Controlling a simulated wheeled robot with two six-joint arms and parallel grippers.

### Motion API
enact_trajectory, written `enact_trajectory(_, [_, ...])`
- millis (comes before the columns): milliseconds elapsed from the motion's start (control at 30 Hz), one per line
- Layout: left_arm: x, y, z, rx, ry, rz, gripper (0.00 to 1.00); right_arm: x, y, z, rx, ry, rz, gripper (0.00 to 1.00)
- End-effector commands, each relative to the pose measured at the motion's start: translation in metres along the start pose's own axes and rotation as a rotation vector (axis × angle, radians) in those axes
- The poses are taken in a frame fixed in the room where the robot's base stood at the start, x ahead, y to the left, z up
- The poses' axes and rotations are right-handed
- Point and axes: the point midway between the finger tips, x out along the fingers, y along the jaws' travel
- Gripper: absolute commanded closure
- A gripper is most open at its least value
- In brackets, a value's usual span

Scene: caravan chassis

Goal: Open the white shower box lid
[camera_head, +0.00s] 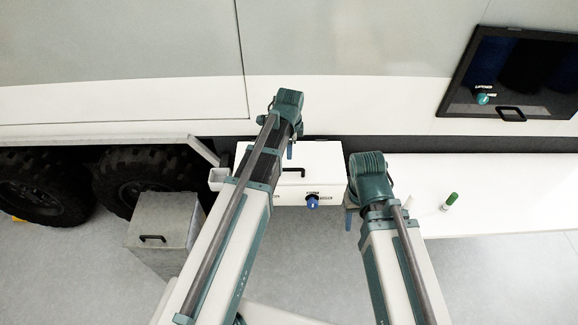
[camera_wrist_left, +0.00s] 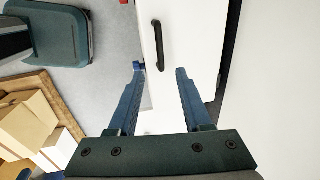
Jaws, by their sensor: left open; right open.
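The white shower box (camera_head: 325,160) stands against the caravan side in the head view. Its white lid (camera_wrist_left: 193,40) lies flat and looks closed, with a black handle (camera_head: 293,171) on it. A blue knob (camera_head: 312,202) is on the front face. My left gripper (camera_head: 290,152) is over the lid, partly hidden by its arm. In the left wrist view it is open and empty, with the handle (camera_wrist_left: 157,45) beyond the gap between its fingers, apart from them. My right gripper (camera_head: 349,218) is open beside the box's right side; its fingers are mostly hidden.
A grey box with a handle (camera_head: 163,222) stands left of the shower box, near black wheels (camera_head: 140,178). A white ledge (camera_head: 500,185) at right carries a green-topped item (camera_head: 451,199). A dark hatch (camera_head: 515,75) is at upper right. Cardboard boxes (camera_wrist_left: 25,120) show in the wrist view.

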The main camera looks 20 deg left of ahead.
Motion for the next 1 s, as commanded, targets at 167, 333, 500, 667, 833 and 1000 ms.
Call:
enact_trajectory(167, [0.022, 0.001, 0.000, -0.001, 0.000, 0.000, 0.51, 0.021, -0.002, -0.002, -0.007, 0.001, 0.001, 0.50])
enact_trajectory(333, [0.046, 0.001, 0.000, -0.001, 0.000, 0.000, 0.51, 0.045, -0.004, -0.003, -0.009, 0.002, 0.001, 0.50])
enact_trajectory(500, [0.071, 0.001, 0.000, -0.001, 0.000, 0.000, 0.51, 0.069, -0.006, -0.005, -0.006, 0.003, 0.001, 0.50])
enact_trajectory(667, [0.094, 0.001, 0.000, -0.001, 0.000, 0.000, 0.51, 0.092, -0.008, -0.006, -0.006, 0.004, 0.001, 0.50])
enact_trajectory(833, [0.118, 0.001, 0.000, -0.001, 0.000, 0.000, 0.51, 0.115, -0.010, -0.008, -0.009, 0.004, 0.002, 0.50])
enact_trajectory(1000, [0.131, 0.000, 0.000, -0.001, 0.000, 0.000, 0.51, 0.128, -0.011, -0.009, -0.012, 0.004, 0.003, 0.50])
